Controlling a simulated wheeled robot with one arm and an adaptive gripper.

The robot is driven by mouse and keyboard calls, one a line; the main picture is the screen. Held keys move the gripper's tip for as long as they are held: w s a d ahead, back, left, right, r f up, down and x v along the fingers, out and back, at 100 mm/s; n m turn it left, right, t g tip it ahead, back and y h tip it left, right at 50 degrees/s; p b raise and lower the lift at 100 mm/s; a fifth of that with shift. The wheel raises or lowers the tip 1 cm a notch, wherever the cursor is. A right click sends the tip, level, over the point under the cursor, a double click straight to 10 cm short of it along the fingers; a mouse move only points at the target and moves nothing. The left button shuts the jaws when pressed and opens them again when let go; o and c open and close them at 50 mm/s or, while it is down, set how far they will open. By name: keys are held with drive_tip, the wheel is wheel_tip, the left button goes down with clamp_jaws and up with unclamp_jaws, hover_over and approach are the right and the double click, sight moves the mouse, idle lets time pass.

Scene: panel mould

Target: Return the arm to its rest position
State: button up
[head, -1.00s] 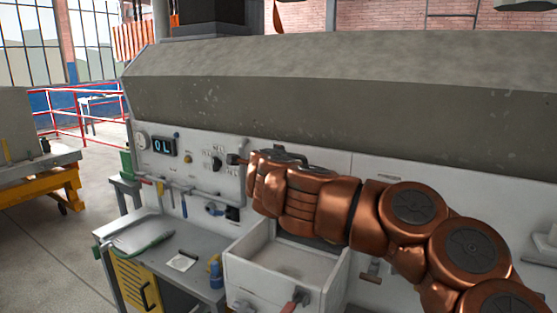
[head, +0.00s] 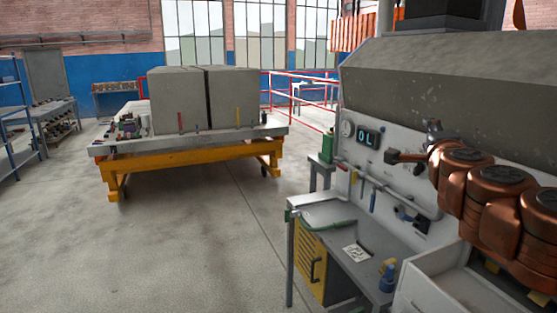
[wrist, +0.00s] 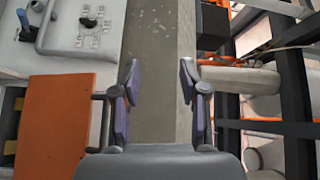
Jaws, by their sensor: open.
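My copper-coloured arm (head: 487,190) reaches in from the right edge in the head view, in front of the white panel. My gripper shows in the wrist view (wrist: 158,95) with its two purple-padded fingers apart and nothing between them. A grey concrete-like surface shows beyond the gap. In the head view the gripper's fingers cannot be made out clearly at the arm's dark end.
A workbench (head: 335,222) with a yellow cabinet stands below the panel, and an open white drawer (head: 425,290) is under my arm. A yellow-framed table (head: 190,152) with grey blocks stands at left. The floor between is clear.

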drive_tip(key=a+n+y, duration=0.6)
drive_tip(key=a, duration=0.5)
drive_tip(key=s+a+f+n+g+y, duration=0.3)
drive_tip(key=s+a+f+n, duration=0.15)
drive_tip(key=a+f, duration=0.35)
drive_tip(key=s+a+f+n+g+y, duration=0.35)
drive_tip(key=a+f+n, duration=0.3)
drive_tip(key=a, duration=0.25)
drive_tip(key=s+d+f+n+g+h, duration=0.25)
drive_tip(key=s+f+g, duration=0.45)
drive_tip(key=s+f, duration=0.75)
drive_tip(key=s+d+f+g+h, duration=0.1)
drive_tip(key=s+d+f+g, duration=0.1)
drive_tip(key=s, duration=0.5)
drive_tip(key=s+d+f+g+h, duration=0.2)
drive_tip(key=s+d+f+g, duration=0.1)
drive_tip(key=s+d, duration=0.2)
drive_tip(key=shift+s+f+g+h, duration=0.3)
drive_tip(key=shift+s+f+g, duration=0.1)
drive_tip(key=shift+s, duration=0.65)
